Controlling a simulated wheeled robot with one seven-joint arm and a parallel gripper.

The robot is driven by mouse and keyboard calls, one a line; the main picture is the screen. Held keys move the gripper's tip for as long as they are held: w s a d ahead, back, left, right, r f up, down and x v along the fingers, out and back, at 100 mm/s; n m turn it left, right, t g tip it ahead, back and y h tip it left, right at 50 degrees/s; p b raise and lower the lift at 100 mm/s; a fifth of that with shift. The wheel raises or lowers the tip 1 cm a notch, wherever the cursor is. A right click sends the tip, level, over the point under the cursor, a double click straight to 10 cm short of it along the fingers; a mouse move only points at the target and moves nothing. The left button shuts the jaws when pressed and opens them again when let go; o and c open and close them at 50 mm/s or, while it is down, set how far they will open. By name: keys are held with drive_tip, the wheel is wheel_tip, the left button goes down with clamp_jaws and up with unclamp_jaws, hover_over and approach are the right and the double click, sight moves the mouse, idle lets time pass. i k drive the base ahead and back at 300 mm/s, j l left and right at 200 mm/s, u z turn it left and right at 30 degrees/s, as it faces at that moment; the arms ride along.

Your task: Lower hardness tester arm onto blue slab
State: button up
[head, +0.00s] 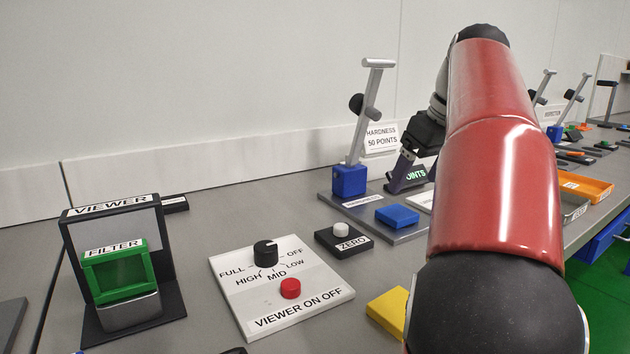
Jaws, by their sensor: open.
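The hardness tester's grey arm (368,115) stands raised in the head view, tilted a little right of upright. It has a crossbar at its top and a dark round weight partway up. Its foot is in a blue block (349,180) on a grey base plate (372,228). The blue slab (397,215) lies flat on that plate, to the right of the block, with nothing resting on it. My gripper (407,163) is open, right of the raised arm and behind the slab, apart from the tester arm as far as I can see. My red arm partly hides it.
A points display (411,178) stands behind the slab, partly covered, with a hardness sign (382,139) behind. A zero button box (343,241), a knob panel (284,285), a viewer (120,265) and a yellow block (388,310) are nearer. An orange tray (588,188) is at right.

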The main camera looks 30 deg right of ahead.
sight(361, 104)
drive_tip(key=k, duration=1)
